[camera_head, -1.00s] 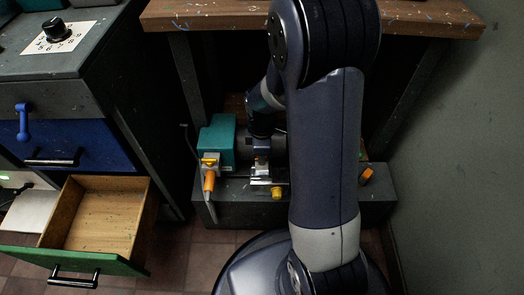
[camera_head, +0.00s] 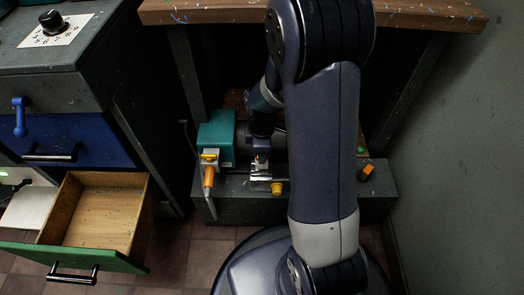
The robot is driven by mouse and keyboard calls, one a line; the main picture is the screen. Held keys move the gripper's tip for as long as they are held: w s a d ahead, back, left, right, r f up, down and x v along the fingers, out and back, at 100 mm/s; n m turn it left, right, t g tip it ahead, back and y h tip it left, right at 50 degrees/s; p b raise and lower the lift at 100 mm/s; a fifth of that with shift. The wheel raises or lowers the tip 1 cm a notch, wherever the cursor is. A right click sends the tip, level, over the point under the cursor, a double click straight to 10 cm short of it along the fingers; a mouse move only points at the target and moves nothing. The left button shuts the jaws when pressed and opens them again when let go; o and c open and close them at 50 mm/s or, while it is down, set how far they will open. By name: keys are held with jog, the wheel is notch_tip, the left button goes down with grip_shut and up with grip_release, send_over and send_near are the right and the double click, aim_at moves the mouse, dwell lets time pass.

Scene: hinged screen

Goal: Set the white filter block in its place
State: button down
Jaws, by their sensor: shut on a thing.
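My gripper (camera_head: 261,162) is at the low grey bench unit, just right of the teal housing, and points down. It is shut on a small pale piece (camera_head: 262,158), which I take for the white filter block; only a sliver of it shows. A bright metal fitting (camera_head: 261,182) lies directly below the gripper. I cannot tell whether the block touches it. My upper arm hides the right part of the unit, and the block's place cannot be made out.
The teal housing (camera_head: 216,137) has an orange-handled lever (camera_head: 209,174) in front. A yellow knob (camera_head: 277,188) sits on the unit's front edge, and an orange piece (camera_head: 367,169) is at right. An open wooden drawer (camera_head: 105,212) juts out at left. A bench top (camera_head: 200,12) overhangs behind.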

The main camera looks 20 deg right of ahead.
jog(key=shift+f, duration=0.2)
jog(key=shift+f+b, duration=1.2)
jog(key=shift+f, duration=0.3)
jog(key=c, duration=1.1)
grip_release()
jog(key=shift+c, duration=0.2)
notch_tip(320, 180, up, 11)
jog(key=p, duration=0.4)
jog(key=shift+p, duration=0.35)
jog(key=shift+f, duration=0.15)
